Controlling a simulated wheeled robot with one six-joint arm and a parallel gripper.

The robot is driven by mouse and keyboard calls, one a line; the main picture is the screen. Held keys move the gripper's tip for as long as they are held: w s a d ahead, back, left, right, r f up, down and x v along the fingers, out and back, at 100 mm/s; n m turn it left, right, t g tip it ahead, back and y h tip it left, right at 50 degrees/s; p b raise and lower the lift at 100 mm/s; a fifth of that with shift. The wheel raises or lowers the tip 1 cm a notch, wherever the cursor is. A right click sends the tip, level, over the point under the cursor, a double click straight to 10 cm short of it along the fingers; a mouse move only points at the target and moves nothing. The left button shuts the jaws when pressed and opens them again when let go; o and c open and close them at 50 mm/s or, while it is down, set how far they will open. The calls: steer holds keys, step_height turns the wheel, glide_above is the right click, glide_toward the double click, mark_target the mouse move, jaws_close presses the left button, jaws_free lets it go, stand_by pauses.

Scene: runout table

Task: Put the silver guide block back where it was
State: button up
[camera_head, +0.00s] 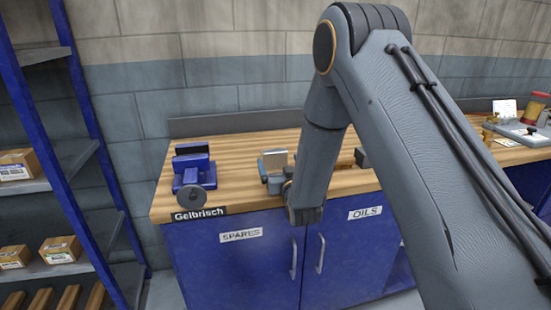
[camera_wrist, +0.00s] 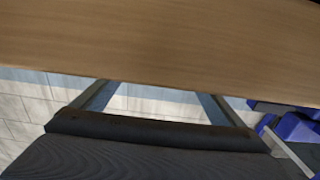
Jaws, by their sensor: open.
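A small silver-faced block (camera_head: 274,160) shows on the workbench in the head view, left of my forearm. It looks like the silver guide block, but its lower part is covered by a blue-grey part in front. I cannot tell whether it rests in something. My gripper (camera_wrist: 160,91) is open in the wrist view, with its two fingers wide apart and only wall and bench edge seen between them. In the head view I cannot clearly make out the fingers near my forearm's lower end. A blue vise (camera_head: 193,168) stands at the bench's left end and also shows in the wrist view (camera_wrist: 293,130).
The wooden bench top (camera_head: 235,185) is clear between the vise and the silver-faced block. A small dark item (camera_head: 361,158) sits right of my forearm. A blue shelf rack with cartons (camera_head: 62,249) stands left. More items, including a red jar (camera_head: 535,107), stand far right.

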mark_target(276, 156)
steer(key=shift+p+x, duration=0.4)
steer(key=shift+x, duration=1.3)
steer(key=shift+a+f, duration=0.1)
steer(key=c, duration=1.7)
steer(key=shift+c, duration=0.6)
steer(key=shift+r, duration=0.25)
